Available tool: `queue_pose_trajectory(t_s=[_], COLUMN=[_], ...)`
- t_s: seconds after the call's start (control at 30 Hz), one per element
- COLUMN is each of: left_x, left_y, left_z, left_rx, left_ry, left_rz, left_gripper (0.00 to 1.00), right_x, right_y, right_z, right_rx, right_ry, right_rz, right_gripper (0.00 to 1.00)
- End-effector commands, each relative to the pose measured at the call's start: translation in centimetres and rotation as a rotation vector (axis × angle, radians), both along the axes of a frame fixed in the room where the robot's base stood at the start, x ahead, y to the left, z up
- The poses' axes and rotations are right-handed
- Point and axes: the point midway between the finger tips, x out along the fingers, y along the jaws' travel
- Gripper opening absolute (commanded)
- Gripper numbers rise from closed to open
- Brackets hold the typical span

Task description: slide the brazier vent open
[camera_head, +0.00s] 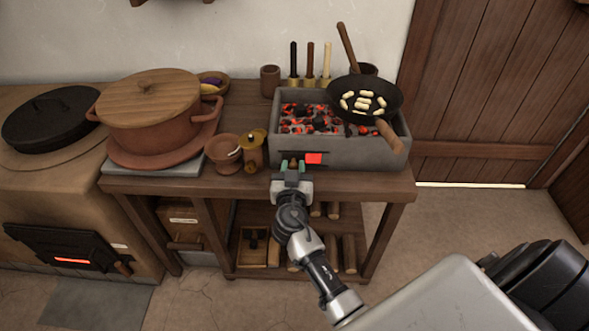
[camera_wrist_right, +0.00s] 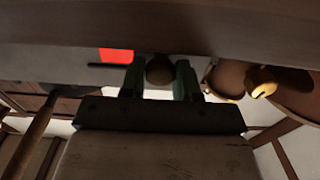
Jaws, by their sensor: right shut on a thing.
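The brazier (camera_head: 365,153) is a grey rectangular box of glowing coals on the wooden table. A small red-glowing vent opening (camera_head: 314,158) shows low on its front wall, and also in the right wrist view (camera_wrist_right: 117,55). My right gripper (camera_head: 293,165) is at the front wall, just left of the glow. In the right wrist view its green-tipped fingers (camera_wrist_right: 159,80) are shut on a round brown vent knob (camera_wrist_right: 159,70). The fingers hide much of the vent slide. My left gripper is not in view.
A dark pan (camera_head: 365,98) with pale pieces rests over the brazier's right end. A small brass-topped jar (camera_head: 252,152) and a clay cup (camera_head: 223,154) stand close left of my gripper. A large lidded pot (camera_head: 150,112) is farther left. Floor is clear right of the table.

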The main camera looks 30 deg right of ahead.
Motion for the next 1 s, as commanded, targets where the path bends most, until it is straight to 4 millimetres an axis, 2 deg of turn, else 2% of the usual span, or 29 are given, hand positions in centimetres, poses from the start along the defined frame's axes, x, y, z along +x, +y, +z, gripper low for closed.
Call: queue_pose_trajectory(t_s=[0.03,0.17,0.53,0.63,0.7,1.0], left_x=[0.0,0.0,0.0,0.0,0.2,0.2], left_y=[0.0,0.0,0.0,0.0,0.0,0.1], left_z=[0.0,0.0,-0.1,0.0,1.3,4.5], left_rx=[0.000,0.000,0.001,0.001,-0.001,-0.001], left_ry=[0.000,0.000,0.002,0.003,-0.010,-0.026], left_rz=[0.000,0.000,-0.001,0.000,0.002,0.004], left_gripper=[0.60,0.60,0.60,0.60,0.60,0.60], right_x=[0.1,0.1,-0.6,-1.8,-3.0,-7.8], right_y=[0.5,0.4,0.6,1.4,2.2,5.2], right_z=[-0.1,0.0,-0.1,-0.2,-0.3,-0.2], right_rx=[0.005,0.004,0.003,0.004,0.006,0.004], right_ry=[-0.001,0.000,-0.001,0.000,0.000,0.001], right_rz=[0.012,0.010,0.007,0.008,0.008,0.010], right_gripper=[0.36,0.55,0.55,0.55,0.55,0.55])
